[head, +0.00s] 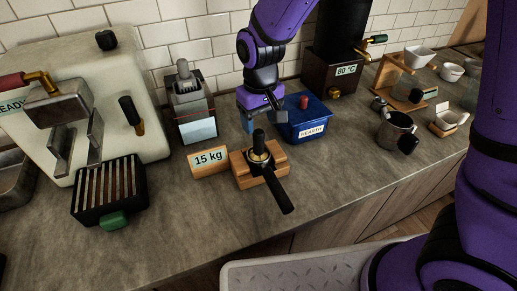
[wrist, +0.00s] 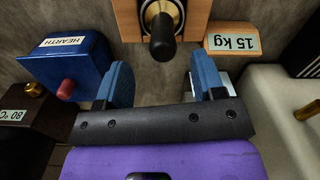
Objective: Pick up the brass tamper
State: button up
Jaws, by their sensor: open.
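The brass tamper (head: 259,145) stands upright with its black handle on top, its base in the basket of a portafilter (head: 277,190) that rests on a wooden stand (head: 243,177). In the wrist view the tamper's black handle (wrist: 162,42) points toward the camera, with a brass ring around its far end. My gripper (head: 250,120) is open and empty, behind the tamper beside the blue box. In the wrist view my gripper (wrist: 163,78) has its two blue fingers spread apart, with the tamper beyond the gap and not between them.
A blue HEARTH box (head: 308,120) with a red knob stands close beside my gripper. A 15 kg sign (head: 209,161) stands left of the stand. A cream espresso machine (head: 75,65) is at left, a dark 80 °C boiler (head: 338,45) behind. The counter front is clear.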

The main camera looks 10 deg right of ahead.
aim_at(258, 140)
jog(key=shift+a+f, duration=0.15)
jog(key=shift+f, duration=3.4)
grip_shut()
